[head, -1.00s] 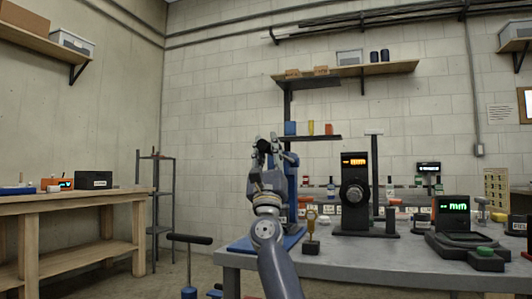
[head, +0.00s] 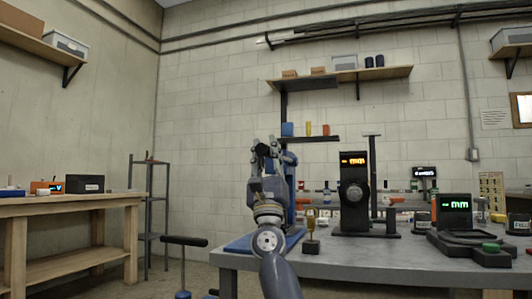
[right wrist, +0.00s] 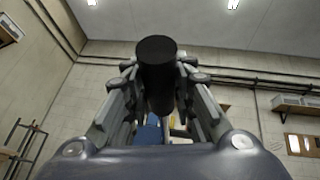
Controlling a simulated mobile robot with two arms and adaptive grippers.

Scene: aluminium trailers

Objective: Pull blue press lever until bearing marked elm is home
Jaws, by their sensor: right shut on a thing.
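The blue press (head: 291,205) stands at the left end of the grey bench, its blue base (head: 240,244) partly behind my right arm. My right gripper (head: 265,150) is raised in front of the press column. In the right wrist view its fingers (right wrist: 158,95) are shut on a black cylindrical grip (right wrist: 158,62), which I take to be the end of the press lever. Part of the blue press (right wrist: 149,134) shows below the grip. The rest of the lever is hidden by my gripper. I cannot make out the bearing marked elm. My left gripper is not in view.
On the grey bench (head: 340,262) stand a black gauge with an orange display (head: 354,195), a small brass-topped stand (head: 311,230) and a green-display device (head: 455,215). A black T-shaped handle (head: 184,241) stands at lower left. A wooden bench (head: 75,200) is at far left.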

